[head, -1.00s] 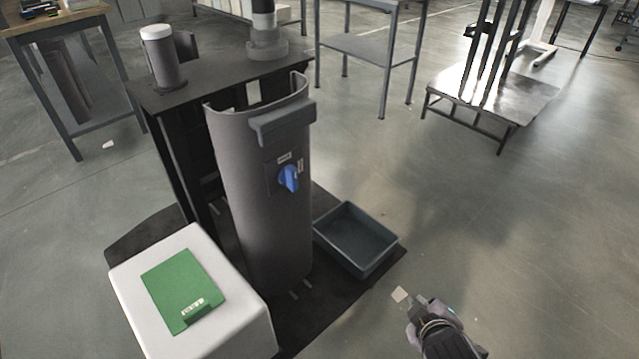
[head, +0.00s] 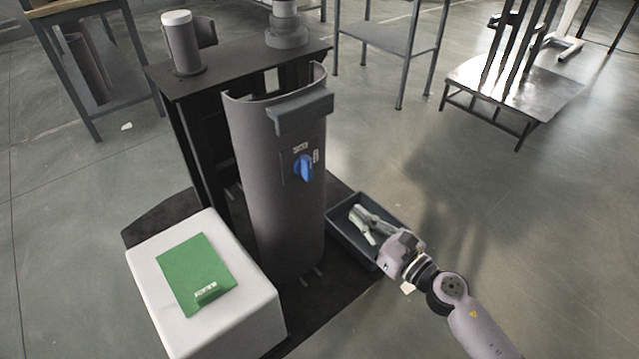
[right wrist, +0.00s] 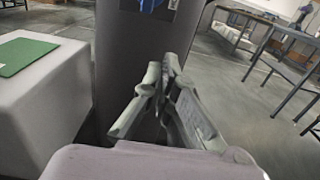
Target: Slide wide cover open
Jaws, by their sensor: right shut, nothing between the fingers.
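The wide cover (head: 280,215) is a tall, curved grey shell standing upright on a dark base. A grey handle bar (head: 301,114) crosses its upper front, and a blue knob (head: 303,168) sits below the bar beside small labels. In the right wrist view the cover (right wrist: 125,60) fills the middle behind the fingers, with the knob (right wrist: 150,4) at the top edge. My right gripper (head: 362,222) is shut and empty, apart from the cover, to the right of its lower part and over the grey tray in the head view. My left gripper is not in view.
The open grey tray (head: 337,228) lies right of the cover. A white block (head: 240,318) with a green folder (head: 196,272) stands front left. A dark stand (head: 225,62) rises behind the cover. The floor to the right is mostly clear.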

